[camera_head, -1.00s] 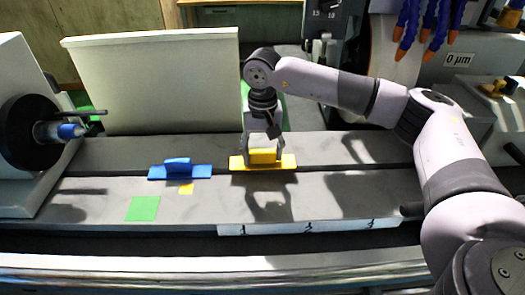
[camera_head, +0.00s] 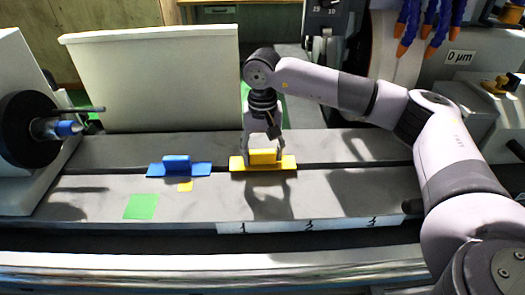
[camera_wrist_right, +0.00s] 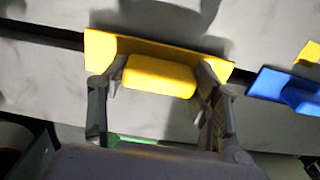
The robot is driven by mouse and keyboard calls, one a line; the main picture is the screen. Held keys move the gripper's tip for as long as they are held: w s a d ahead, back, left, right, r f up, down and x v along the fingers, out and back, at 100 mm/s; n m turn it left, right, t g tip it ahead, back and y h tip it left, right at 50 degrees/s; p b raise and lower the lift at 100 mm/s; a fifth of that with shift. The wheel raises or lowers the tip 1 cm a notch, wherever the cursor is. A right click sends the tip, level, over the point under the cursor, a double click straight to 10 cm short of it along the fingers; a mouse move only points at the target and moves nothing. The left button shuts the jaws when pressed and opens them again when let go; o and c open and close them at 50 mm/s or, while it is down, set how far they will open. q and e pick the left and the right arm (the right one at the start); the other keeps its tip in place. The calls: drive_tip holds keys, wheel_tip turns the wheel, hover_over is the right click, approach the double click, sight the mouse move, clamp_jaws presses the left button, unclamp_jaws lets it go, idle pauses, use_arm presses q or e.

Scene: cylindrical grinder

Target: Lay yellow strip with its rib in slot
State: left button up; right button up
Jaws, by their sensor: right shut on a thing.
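The yellow strip (camera_head: 286,164) is a flat plate with a raised yellow grip block on top. It lies along the dark slot (camera_head: 335,166) that runs lengthwise in the grey table, and it covers part of that slot. My right gripper (camera_head: 264,157) is shut on the yellow block from above. In the right wrist view the gripper's two fingers (camera_wrist_right: 159,78) sit at the block's ends, and the strip (camera_wrist_right: 98,46) spans the dark slot line (camera_wrist_right: 38,39). The rib under the strip is hidden, so I cannot tell whether it is in the slot. My left gripper is not seen.
A blue strip (camera_head: 200,169) with a raised block lies left of the yellow one. A small yellow square (camera_head: 185,187) and a green square (camera_head: 141,206) lie near it. Numbered white labels (camera_head: 310,225) line the table's front edge. A white panel (camera_head: 150,85) stands behind.

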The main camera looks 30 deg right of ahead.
sight(263, 151)
drive_tip(key=shift+f+b, duration=0.5)
drive_tip(key=shift+f, duration=0.2)
drive_tip(key=o, duration=1.3)
drive_tip(key=shift+c, duration=0.2)
wheel_tip(263, 151, up, 12)
drive_tip(key=shift+r, duration=0.15)
